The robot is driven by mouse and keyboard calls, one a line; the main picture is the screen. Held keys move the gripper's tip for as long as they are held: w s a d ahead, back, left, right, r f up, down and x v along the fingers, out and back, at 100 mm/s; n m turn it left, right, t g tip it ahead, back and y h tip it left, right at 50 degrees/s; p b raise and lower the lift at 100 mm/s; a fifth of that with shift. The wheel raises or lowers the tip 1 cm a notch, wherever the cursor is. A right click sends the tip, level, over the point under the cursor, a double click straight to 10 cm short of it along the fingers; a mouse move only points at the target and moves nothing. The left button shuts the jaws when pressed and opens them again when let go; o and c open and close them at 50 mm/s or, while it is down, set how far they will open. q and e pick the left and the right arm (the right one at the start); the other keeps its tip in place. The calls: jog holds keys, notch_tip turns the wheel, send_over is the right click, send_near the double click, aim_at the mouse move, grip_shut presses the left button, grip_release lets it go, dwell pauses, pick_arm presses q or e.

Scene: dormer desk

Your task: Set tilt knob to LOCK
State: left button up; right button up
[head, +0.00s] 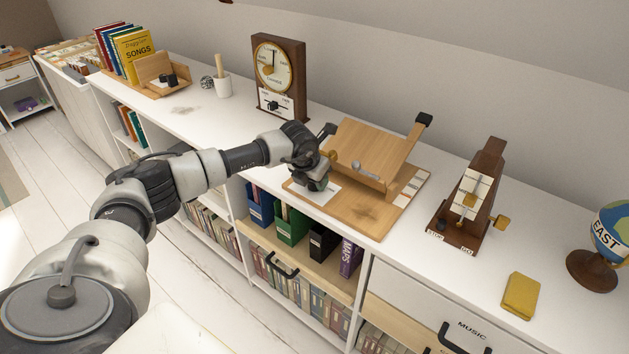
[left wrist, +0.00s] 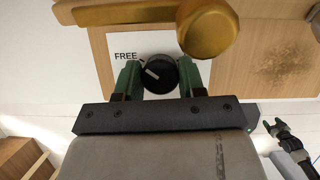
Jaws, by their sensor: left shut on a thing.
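The black tilt knob (left wrist: 159,74) sits on a white label plate (left wrist: 122,46) in the left wrist view. The plate reads FREE at the knob's left; any LOCK word is hidden. The knob's white mark points left and slightly up, towards FREE. My left gripper (left wrist: 160,82) is shut on the knob, with a green finger on each side. In the head view my left gripper (head: 316,182) is at the left front of the wooden book stand (head: 372,150), over the label plate (head: 323,197), and hides the knob. My right gripper (left wrist: 273,127) is small at the left wrist view's right edge.
A round brass knob (left wrist: 208,28) is close above the tilt knob. A clock (head: 279,75) stands behind left on the white shelf top.

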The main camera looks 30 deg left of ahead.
pick_arm(q)
jog(key=m+h+b, duration=0.1)
jog(key=m+b, duration=0.1)
jog(key=m, duration=0.1)
jog(key=shift+f+m, duration=0.1)
jog(key=shift+m, duration=0.2)
jog(key=m+h+b, duration=0.1)
jog(key=m, duration=0.2)
jog(key=shift+w+m+g+h+b, duration=0.1)
jog(key=shift+m+g+h+b, duration=0.2)
jog(key=shift+g+h+b, duration=0.1)
jog(key=m+g+b, duration=0.1)
jog(key=m, duration=0.2)
jog(key=m+g+h+b, duration=0.1)
jog(key=m+b, duration=0.1)
jog(key=m, duration=0.1)
jog(key=shift+a+m+h+b, duration=0.1)
jog(key=shift+m+h+b, duration=0.3)
jog(key=shift+m, duration=0.5)
pick_arm(e)
jog(key=w+f, duration=0.3)
jog(key=f, duration=0.3)
jog(key=shift+a+f, duration=0.35)
jog(key=shift+w, duration=0.1)
pick_arm(q)
jog(key=o, duration=0.9)
jog(key=shift+g, duration=0.3)
